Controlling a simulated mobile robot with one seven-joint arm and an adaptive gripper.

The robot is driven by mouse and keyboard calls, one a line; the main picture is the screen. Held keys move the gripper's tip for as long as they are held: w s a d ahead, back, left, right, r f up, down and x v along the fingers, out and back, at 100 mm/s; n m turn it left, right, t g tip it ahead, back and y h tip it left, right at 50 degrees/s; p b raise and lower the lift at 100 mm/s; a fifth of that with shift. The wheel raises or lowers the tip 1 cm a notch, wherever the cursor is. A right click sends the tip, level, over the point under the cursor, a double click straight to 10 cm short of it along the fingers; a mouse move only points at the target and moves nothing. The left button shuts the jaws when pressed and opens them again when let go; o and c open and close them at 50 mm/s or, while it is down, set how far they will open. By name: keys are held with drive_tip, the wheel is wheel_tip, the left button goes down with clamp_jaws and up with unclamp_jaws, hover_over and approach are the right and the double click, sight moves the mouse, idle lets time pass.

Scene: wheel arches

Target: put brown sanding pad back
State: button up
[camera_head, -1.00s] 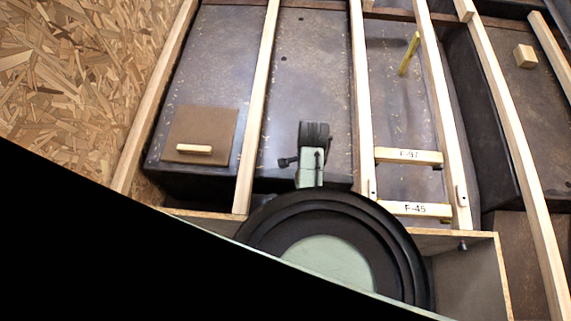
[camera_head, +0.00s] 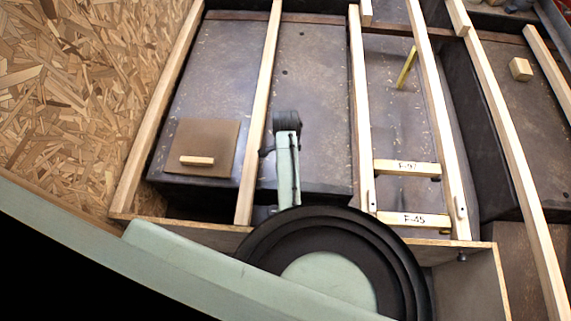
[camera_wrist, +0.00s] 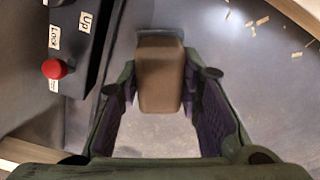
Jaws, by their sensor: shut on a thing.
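The brown sanding pad (camera_wrist: 160,75) is a rounded brown block with a dark grey strip at its far end. In the wrist view it sits between the two fingers of my gripper (camera_wrist: 160,88), which is shut on it. In the head view my gripper (camera_head: 286,125) is a dark shape over the middle dark panel, at the end of my pale green arm. The pad cannot be made out there, and its contact with any surface is unclear.
A brown square board (camera_head: 215,135) with a wooden handle lies on the left panel. Wooden rails run between the panels. Labelled bars (camera_head: 408,168) cross the right bay. A small wooden block (camera_head: 521,69) is at upper right. The wrist view shows a red knob (camera_wrist: 54,69) on a black strip.

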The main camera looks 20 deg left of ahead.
drive_tip(key=shift+w+a+f, duration=0.15)
drive_tip(key=shift+w+a, duration=0.05)
drive_tip(key=shift+w, duration=0.4)
drive_tip(key=shift+f+p, duration=0.4)
drive_tip(key=shift+f, duration=1.3)
drive_tip(key=shift+f, duration=0.2)
drive_tip(key=o, duration=1.1)
drive_tip(key=shift+r, duration=0.1)
wheel_tip(320, 180, up, 12)
drive_tip(key=shift+r+b, duration=0.15)
drive_tip(key=shift+b, duration=0.55)
